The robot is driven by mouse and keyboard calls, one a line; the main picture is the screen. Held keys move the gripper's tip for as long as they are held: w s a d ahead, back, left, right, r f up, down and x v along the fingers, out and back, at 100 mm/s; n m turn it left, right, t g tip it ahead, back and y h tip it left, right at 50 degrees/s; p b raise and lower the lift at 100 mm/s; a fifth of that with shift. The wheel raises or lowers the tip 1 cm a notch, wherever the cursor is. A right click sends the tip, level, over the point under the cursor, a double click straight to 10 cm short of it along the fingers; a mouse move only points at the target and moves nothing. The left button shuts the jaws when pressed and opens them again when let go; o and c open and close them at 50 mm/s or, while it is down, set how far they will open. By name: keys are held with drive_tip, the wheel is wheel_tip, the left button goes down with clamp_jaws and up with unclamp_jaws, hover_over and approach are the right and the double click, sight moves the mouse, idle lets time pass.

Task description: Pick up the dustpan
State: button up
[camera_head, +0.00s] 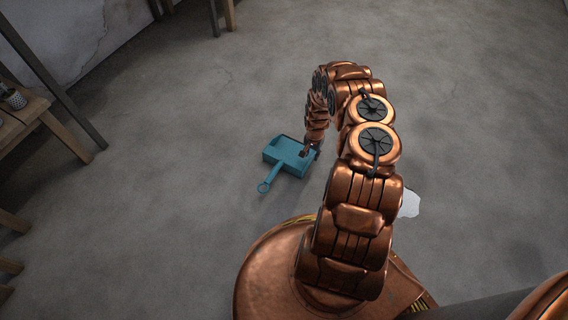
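The teal dustpan (285,154) lies on the grey concrete floor, left of my arm. Its handle, with a ring at the end, points to the lower left. My gripper (306,151) is at the right side of the dustpan's pan, low over or against it. The gripper is small and dark here and partly hidden by my own wrist. I cannot tell whether its fingers are open, shut or touching the pan.
A wooden table (40,125) with a small patterned pot (14,98) on it stands at the left edge. Wooden legs (222,15) show at the top. A pale flat patch (410,203) lies on the floor right of my arm. The floor around the dustpan is clear.

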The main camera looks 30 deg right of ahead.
sight(310, 160)
drive_tip(key=f+b, duration=0.1)
drive_tip(key=f, duration=0.2)
drive_tip(key=f+b, duration=0.1)
drive_tip(key=f, duration=0.1)
drive_tip(key=shift+a+f+b, duration=0.15)
drive_tip(key=shift+a+b, duration=0.1)
drive_tip(key=shift+b, duration=0.05)
drive_tip(key=shift+c, duration=0.2)
clamp_jaws()
